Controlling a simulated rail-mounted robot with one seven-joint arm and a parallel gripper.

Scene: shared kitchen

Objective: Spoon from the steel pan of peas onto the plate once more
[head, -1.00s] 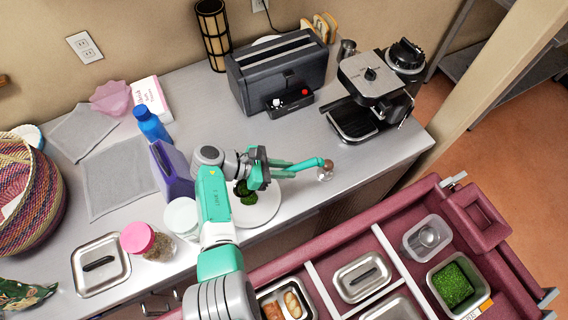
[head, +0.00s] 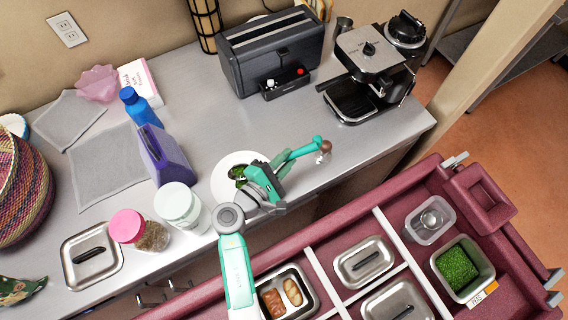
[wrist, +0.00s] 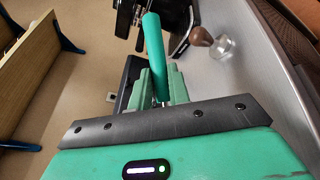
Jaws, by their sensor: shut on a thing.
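My gripper (head: 281,171) is over the counter at the right edge of the white plate (head: 221,192). It is shut on a teal handle (head: 302,151), taken to be the spoon's, which points right and away; it also shows in the wrist view (wrist: 154,55). The spoon's bowl cannot be made out. Dark green food (head: 237,172) lies on the plate, partly hidden by my gripper. The steel pan (head: 489,270) in the cart at the lower right holds bright green peas (head: 457,268), far from my gripper.
The maroon cart (head: 413,186) also holds lidded pans (head: 364,262), a clear container (head: 430,220) and a bread pan (head: 286,291). A small brown-topped clear object (head: 324,149) is near the handle's tip. Jars (head: 178,205) and a purple jug (head: 166,157) stand left of the plate.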

